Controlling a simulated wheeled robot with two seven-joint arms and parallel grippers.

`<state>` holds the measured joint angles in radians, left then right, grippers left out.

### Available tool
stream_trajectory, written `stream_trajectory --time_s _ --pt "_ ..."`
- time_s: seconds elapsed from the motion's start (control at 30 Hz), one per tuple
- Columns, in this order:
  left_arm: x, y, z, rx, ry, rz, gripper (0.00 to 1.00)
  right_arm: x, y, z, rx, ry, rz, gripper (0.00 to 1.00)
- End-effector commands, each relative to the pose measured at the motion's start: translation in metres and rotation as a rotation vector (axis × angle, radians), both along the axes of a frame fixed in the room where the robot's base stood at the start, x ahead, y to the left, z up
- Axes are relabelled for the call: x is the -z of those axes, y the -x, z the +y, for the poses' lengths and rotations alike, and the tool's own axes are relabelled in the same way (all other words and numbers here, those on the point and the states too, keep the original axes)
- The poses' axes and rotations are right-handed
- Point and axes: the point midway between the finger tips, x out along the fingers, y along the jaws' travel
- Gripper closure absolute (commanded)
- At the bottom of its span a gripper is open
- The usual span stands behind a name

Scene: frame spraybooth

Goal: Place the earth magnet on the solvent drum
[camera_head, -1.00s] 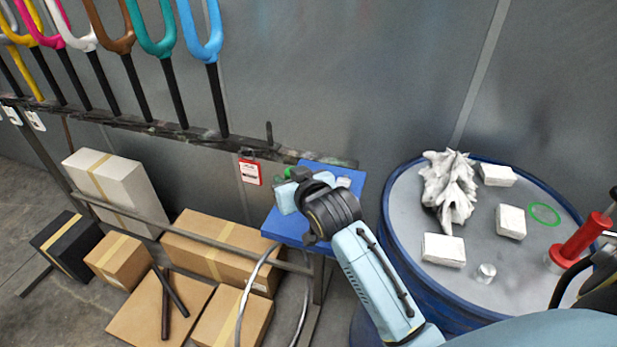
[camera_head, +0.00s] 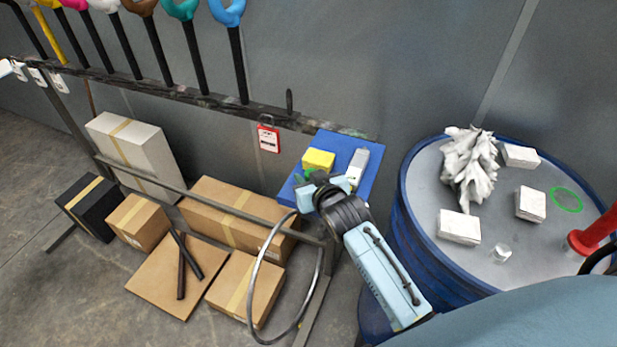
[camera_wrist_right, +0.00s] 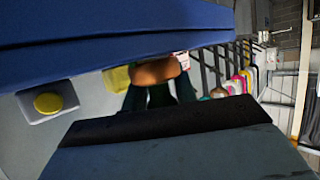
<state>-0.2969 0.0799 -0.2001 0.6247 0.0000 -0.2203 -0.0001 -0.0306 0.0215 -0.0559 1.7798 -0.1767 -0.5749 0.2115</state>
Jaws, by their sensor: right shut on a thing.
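I cannot tell whether the held thing touches the shelf. The solvent drum (camera_head: 412,235) is the blue drum at right with a grey lid, apart from the gripper. My left gripper is out of view.
On the lid are a crumpled white mass (camera_head: 470,168), several white blocks, a small clear cup (camera_head: 501,253), a green ring (camera_head: 566,199) and a red cylinder (camera_head: 594,238). A yellow block (camera_head: 318,160) stands on the shelf. Bare lid shows between items.

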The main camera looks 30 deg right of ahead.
Motion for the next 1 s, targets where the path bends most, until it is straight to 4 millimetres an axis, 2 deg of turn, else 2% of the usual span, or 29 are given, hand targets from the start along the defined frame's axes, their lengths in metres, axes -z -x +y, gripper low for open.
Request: stream_trajectory --time_s 0.13,0.17,0.2,0.57,0.77,1.0 --pt "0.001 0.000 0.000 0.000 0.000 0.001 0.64 0.003 0.000 0.000 0.000 0.000 -0.001 1.00" --pt "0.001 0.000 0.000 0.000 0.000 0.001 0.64 0.003 0.000 0.000 0.000 0.000 0.000 0.68" --pt "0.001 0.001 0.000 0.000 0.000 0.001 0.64 0.003 0.000 0.000 0.000 0.000 0.000 0.63" --pt "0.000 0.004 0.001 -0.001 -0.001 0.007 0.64 -0.002 0.001 0.000 0.000 0.000 0.000 0.63" --pt "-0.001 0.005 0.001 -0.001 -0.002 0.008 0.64 -0.010 0.026 0.002 0.000 -0.001 0.001 0.63" --pt "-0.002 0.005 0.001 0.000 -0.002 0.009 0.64 -0.028 0.071 0.004 0.000 -0.001 0.001 0.63"
